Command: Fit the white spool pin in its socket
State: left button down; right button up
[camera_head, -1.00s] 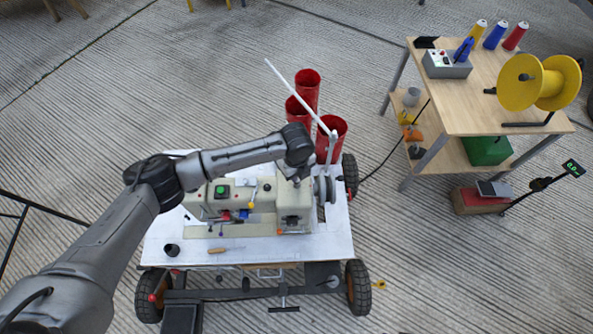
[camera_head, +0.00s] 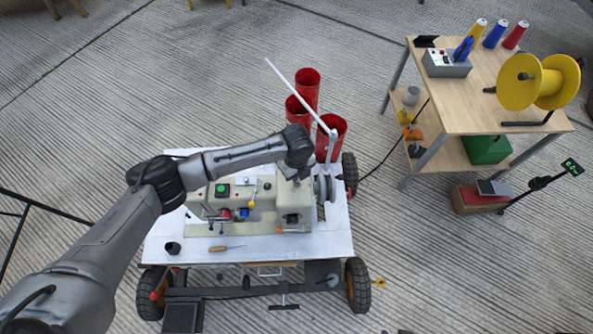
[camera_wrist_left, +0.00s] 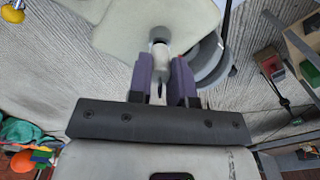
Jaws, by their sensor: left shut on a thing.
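The sewing machine (camera_head: 265,205), cream-coloured, stands on the white cart top. My left gripper (camera_wrist_left: 162,76) is at the machine's right end, over its upper surface (camera_wrist_left: 115,32). Its two purple-padded fingers are shut on the white spool pin (camera_wrist_left: 161,56), a short pale piece between the fingertips. The pin's far end meets a dark ring or hole on the machine's surface. I cannot tell whether the pin is inside the socket or just above it. In the head view my wrist hides the pin and the socket. My right gripper is not in view.
A grey handwheel (camera_head: 325,186) is close to the gripper's right. A long white rod (camera_head: 298,95) rises behind it, near red bins (camera_head: 332,128). A screwdriver (camera_head: 225,249) lies on the cart top (camera_head: 185,230). A wooden workbench (camera_head: 480,105) stands at right.

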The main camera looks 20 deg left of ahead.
pick_arm(q)
jog(key=shift+f, duration=0.2)
dwell(0.5)
jog(key=c, duration=1)
grip_release()
jog(key=shift+o, duration=0.2)
notch_tip(320, 180, up, 14)
jog(key=p, duration=0.3)
jog(key=shift+f, duration=0.1)
